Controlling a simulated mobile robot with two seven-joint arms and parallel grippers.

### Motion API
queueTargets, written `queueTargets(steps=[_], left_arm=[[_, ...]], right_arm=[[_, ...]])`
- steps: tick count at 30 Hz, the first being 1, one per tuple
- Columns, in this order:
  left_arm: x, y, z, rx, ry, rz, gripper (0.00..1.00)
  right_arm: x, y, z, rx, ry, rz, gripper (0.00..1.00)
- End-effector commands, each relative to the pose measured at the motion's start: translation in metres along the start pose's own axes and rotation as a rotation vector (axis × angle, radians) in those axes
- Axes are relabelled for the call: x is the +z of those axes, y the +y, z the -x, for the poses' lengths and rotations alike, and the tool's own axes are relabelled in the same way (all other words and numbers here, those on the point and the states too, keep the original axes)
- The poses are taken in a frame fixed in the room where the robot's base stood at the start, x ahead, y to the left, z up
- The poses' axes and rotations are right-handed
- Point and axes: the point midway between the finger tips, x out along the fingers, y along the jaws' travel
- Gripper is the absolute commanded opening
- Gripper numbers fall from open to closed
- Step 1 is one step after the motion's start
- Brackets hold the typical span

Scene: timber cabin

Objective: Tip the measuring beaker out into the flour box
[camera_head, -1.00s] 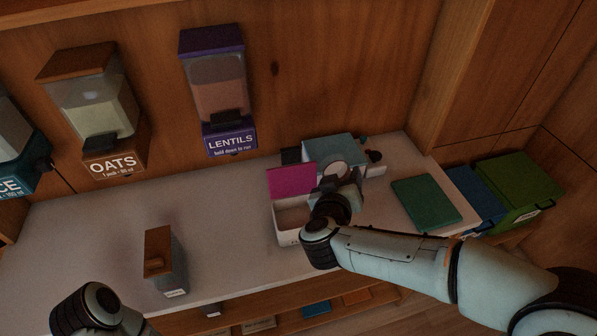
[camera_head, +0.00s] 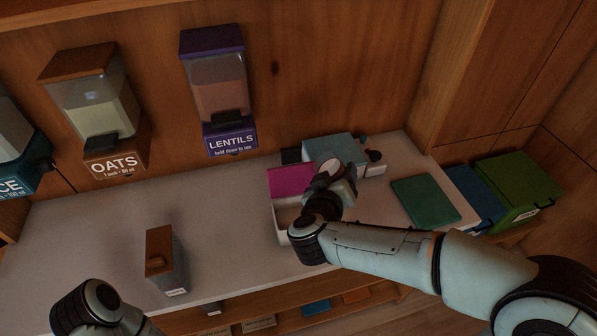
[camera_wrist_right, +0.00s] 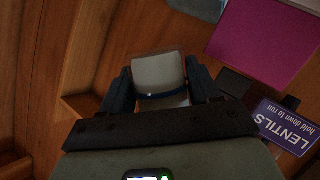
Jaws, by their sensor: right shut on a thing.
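My right gripper (camera_head: 327,187) is shut on the measuring beaker (camera_head: 329,168). It holds the beaker over the right side of the flour box, close to the open lid. In the wrist view the pale beaker (camera_wrist_right: 158,72) with a dark band sits between the two fingers (camera_wrist_right: 160,90). The beaker looks tilted; I cannot see its contents. The white flour box (camera_head: 283,222) stands open on the counter, its magenta lid (camera_head: 291,180) raised at the back; the lid also shows in the wrist view (camera_wrist_right: 262,42). My arm hides much of the box's inside and front. My left gripper is out of view.
A pale blue box (camera_head: 328,149) stands behind the beaker. A green flat box (camera_head: 425,202) lies to the right. A grey box with brown lid (camera_head: 166,262) stands at the front left. Oats (camera_head: 100,110) and lentils (camera_head: 215,90) dispensers hang behind. The counter's left-middle is clear.

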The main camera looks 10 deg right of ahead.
Motion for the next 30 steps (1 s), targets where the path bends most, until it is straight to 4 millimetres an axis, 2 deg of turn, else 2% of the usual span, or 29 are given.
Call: queueTargets(steps=[30], left_arm=[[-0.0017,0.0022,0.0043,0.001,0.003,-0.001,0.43]], right_arm=[[-0.0088,0.0014,0.0028,0.044,-0.010,0.129,0.28]])
